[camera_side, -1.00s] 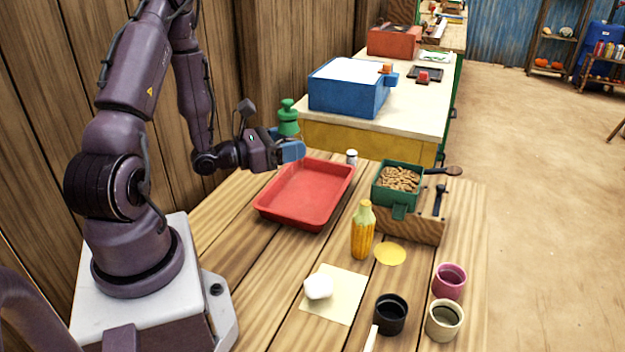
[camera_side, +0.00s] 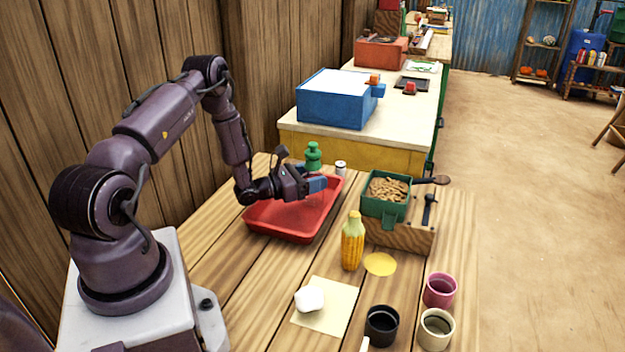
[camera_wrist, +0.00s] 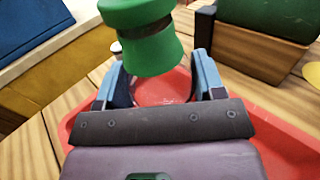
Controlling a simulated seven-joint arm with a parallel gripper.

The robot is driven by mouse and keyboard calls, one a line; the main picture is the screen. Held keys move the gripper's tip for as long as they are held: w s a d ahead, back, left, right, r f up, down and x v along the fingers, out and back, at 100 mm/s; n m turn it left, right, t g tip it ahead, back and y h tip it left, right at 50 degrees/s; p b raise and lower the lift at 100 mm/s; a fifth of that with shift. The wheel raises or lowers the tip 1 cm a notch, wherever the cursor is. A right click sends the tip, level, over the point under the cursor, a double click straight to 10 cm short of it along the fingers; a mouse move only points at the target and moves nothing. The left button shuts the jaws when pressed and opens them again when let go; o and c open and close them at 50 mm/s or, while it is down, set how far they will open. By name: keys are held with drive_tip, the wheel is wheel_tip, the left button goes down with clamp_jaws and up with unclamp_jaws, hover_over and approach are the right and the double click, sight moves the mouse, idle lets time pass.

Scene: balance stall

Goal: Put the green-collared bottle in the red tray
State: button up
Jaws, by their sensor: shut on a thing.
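My gripper (camera_side: 316,184) is shut on the green-collared bottle (camera_side: 313,156), whose green top stands above the jaws. In the wrist view, the bottle's green upper part (camera_wrist: 150,45) rises between the two blue fingers (camera_wrist: 165,88), and a clear, rounded part shows red through it. The bottle looks roughly upright; its lower end is hidden. The red tray (camera_side: 268,224) lies on the wooden table, and my gripper is over its far right part. The tray's red also shows beneath my gripper in the wrist view (camera_wrist: 285,143). The gap between bottle and tray floor is unclear.
A small white-capped jar (camera_side: 340,168) stands just behind the tray. A green box of brown pieces (camera_side: 384,209) sits right of it on a wooden block. A yellow corn-like bottle (camera_side: 352,245) stands in front. Cups (camera_side: 381,325) are at front right.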

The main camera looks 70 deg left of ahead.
sight(307, 160)
drive_tip(key=shift+f, duration=0.35)
drive_tip(key=shift+f, duration=0.1)
drive_tip(key=o, duration=1)
drive_tip(key=shift+c, duration=0.2)
drive_tip(key=shift+r, duration=0.2)
drive_tip(key=s, duration=0.4)
drive_tip(key=shift+s+f, duration=0.1)
drive_tip(key=shift+s, duration=0.15)
drive_tip(key=r, duration=0.5)
drive_tip(key=shift+s+r, duration=0.3)
drive_tip(key=shift+r, duration=0.75)
